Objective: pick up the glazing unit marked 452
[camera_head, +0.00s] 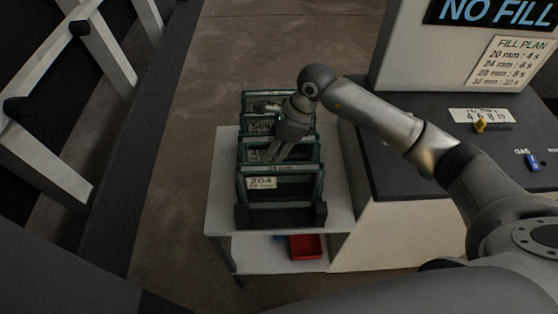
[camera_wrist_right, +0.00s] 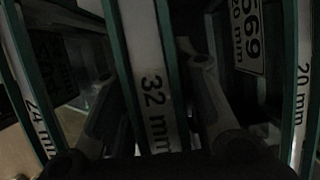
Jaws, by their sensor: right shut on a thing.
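Several glazing units with green-edged glass stand upright in a row in a rack on a white cart (camera_head: 222,190). The front unit (camera_head: 285,187) carries a label that reads 204. A unit farther back (camera_head: 258,127) reads 569; it also shows at the right of the right wrist view (camera_wrist_right: 247,40). My right gripper (camera_head: 274,153) reaches down into the row from above. It is shut on the middle unit, whose edge reads 32 mm (camera_wrist_right: 150,75), with one finger on each side. That unit's number label is partly hidden, so I cannot read 452. My left gripper is out of view.
A neighbouring unit marked 24 mm (camera_wrist_right: 35,105) stands close on one side of the held unit. A machine with a dark top (camera_head: 430,165) stands right of the cart. A red bin (camera_head: 306,247) sits on the lower shelf. Bare floor (camera_head: 180,150) lies to the left.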

